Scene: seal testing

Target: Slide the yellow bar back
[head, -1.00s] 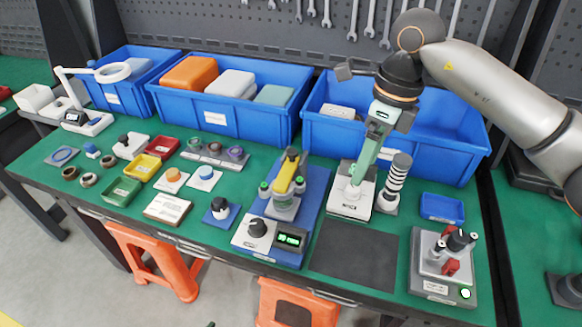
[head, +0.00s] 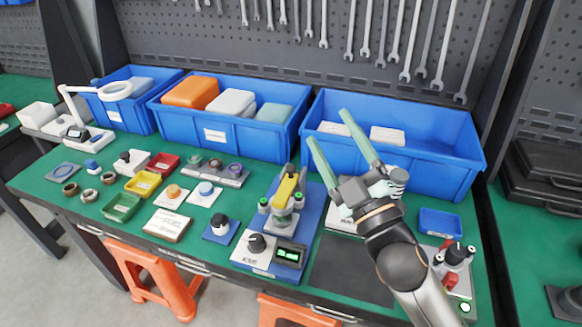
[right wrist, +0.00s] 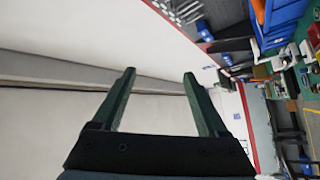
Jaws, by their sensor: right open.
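The yellow bar (head: 286,187) lies on top of the test fixture, which stands on a blue base (head: 312,217) in the middle of the bench. Green-topped posts flank the bar, and a white unit with a black knob and a lit green display (head: 289,254) is in front. My right gripper (head: 332,132) is open and empty, its green fingers raised in front of the right blue bin and to the right of the bar. In the right wrist view the open fingers (right wrist: 160,95) have nothing between them. My left gripper is not in view.
Blue bins (head: 232,135) line the back below a pegboard with wrenches. Small colored trays (head: 143,184) and parts lie left of the fixture. A dark mat (head: 345,268) is at right front.

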